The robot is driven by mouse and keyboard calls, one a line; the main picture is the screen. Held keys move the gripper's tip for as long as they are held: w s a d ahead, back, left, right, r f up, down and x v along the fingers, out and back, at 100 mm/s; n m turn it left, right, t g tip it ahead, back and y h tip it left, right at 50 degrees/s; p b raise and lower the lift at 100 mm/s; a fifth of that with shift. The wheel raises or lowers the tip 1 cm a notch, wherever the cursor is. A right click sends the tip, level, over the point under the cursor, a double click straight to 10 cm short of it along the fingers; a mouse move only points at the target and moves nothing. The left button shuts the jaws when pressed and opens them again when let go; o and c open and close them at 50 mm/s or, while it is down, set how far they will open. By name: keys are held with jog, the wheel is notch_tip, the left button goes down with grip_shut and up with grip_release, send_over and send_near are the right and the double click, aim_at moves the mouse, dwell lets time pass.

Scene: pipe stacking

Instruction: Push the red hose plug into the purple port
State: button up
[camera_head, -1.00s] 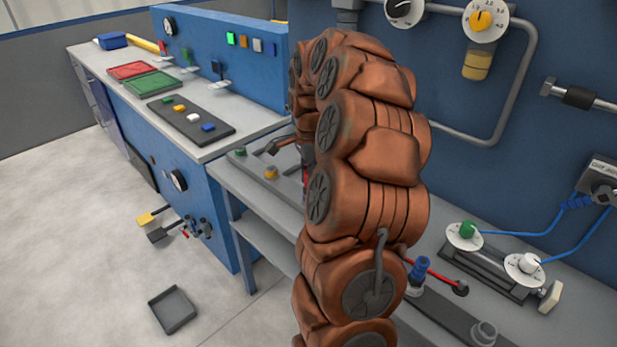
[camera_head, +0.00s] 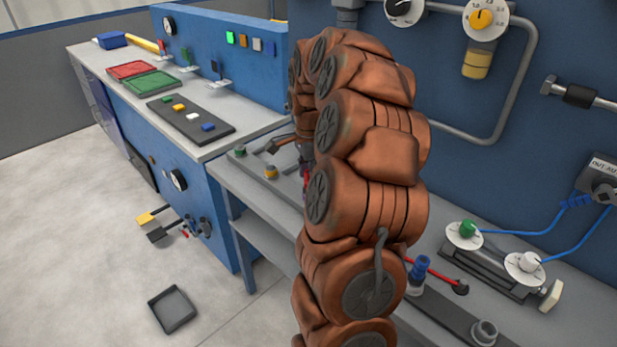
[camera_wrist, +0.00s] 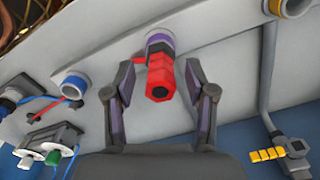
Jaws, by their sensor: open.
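The red hose plug (camera_wrist: 160,78) shows in the middle of the wrist view, lined up with the purple port (camera_wrist: 159,42) and overlapping its ring. I cannot tell how deep it sits. My gripper (camera_wrist: 158,84) is open, with one finger on each side of the plug and a visible gap on both sides. The arm hides the purple port and most of the plug there.
A blue-ringed port (camera_wrist: 75,84) and a yellow-ringed port (camera_wrist: 288,6) flank the purple one. A fixture with green and white knobs (camera_head: 495,258) stands at the bench's right. A blue-capped fitting (camera_head: 418,270) and a red hose (camera_head: 442,275) lie close to my arm.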

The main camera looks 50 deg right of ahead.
notch_tip(320, 180, up, 11)
jog(key=shift+f, duration=0.1)
jog(key=shift+r, duration=0.5)
